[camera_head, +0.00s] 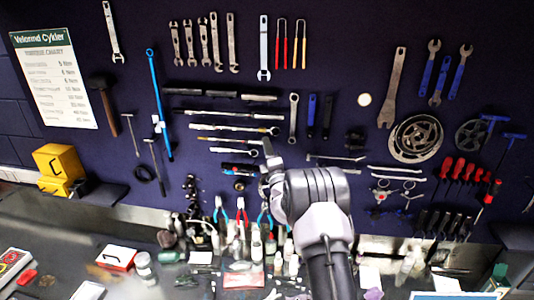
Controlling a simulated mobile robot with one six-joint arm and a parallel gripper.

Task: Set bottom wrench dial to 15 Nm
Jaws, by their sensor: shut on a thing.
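Several long wrenches hang level in a stack on the dark wall panel, left of the centre. The bottom wrench (240,168) is short, with a blue and dark body, and sits below a silver wrench (226,140). My gripper (267,160) reaches in from the right and is shut at the bottom wrench's right end. The fingers are small and dark here, and they hide that end. The dial and its scale cannot be read. A white torque chart (54,78) hangs at the upper left; its small print is blurred.
A chainring (415,138) and red-handled screwdrivers (460,168) hang at the right. A yellow box (58,165) is at the left.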

